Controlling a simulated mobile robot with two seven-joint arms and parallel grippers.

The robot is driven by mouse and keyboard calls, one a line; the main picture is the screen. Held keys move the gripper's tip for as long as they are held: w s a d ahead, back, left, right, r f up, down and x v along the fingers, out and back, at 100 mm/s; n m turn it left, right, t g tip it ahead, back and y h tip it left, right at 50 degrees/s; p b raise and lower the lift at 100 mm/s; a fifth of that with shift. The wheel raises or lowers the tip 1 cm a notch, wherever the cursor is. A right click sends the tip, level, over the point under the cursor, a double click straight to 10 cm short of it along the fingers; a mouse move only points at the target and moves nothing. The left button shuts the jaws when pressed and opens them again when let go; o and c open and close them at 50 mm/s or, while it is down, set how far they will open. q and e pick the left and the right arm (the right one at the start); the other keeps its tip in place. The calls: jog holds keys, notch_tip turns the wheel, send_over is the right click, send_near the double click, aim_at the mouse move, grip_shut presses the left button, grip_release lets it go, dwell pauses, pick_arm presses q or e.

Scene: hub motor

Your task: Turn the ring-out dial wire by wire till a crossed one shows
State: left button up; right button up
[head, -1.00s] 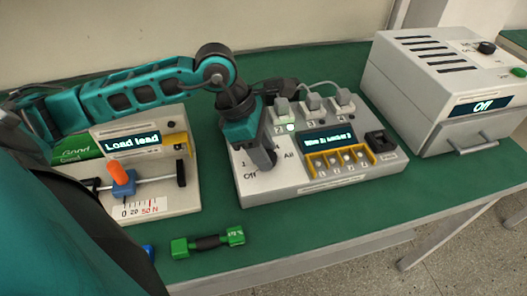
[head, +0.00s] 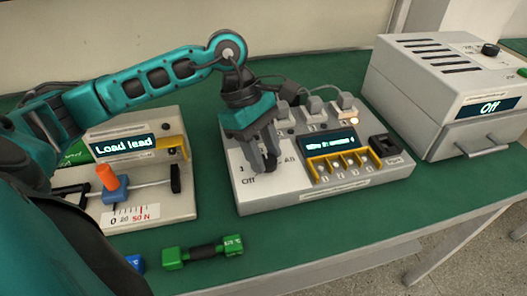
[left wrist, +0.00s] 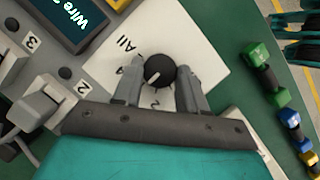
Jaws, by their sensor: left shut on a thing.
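The ring-out tester (head: 325,190) is a light grey box on the green bench, with a small lit screen (head: 331,143) whose wire line is too small to read surely. Plugs with grey cables stand along its back. An amber light (head: 354,121) glows by the right-hand plug. The dial (left wrist: 160,71) is a round black knob with a white pointer mark, on a white panel with "All" and numbers. My left gripper (head: 265,168) is shut on it, with a finger on each side in the left wrist view (left wrist: 158,90). My right gripper is not in view.
A tester reading "Load lead" (head: 124,144) with an orange handle (head: 108,177) stands at left. A grey box reading "Off" (head: 487,106) stands at right. A green dumbbell-like piece (head: 203,252) lies near the front edge. The front right of the bench is clear.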

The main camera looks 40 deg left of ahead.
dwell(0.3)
pick_arm(q)
jog(key=o, duration=1.1)
jog(key=shift+c, duration=0.2)
jog(key=p+v, duration=0.1)
jog(key=v, duration=1.2)
jog(key=shift+f, duration=0.1)
dwell(0.7)
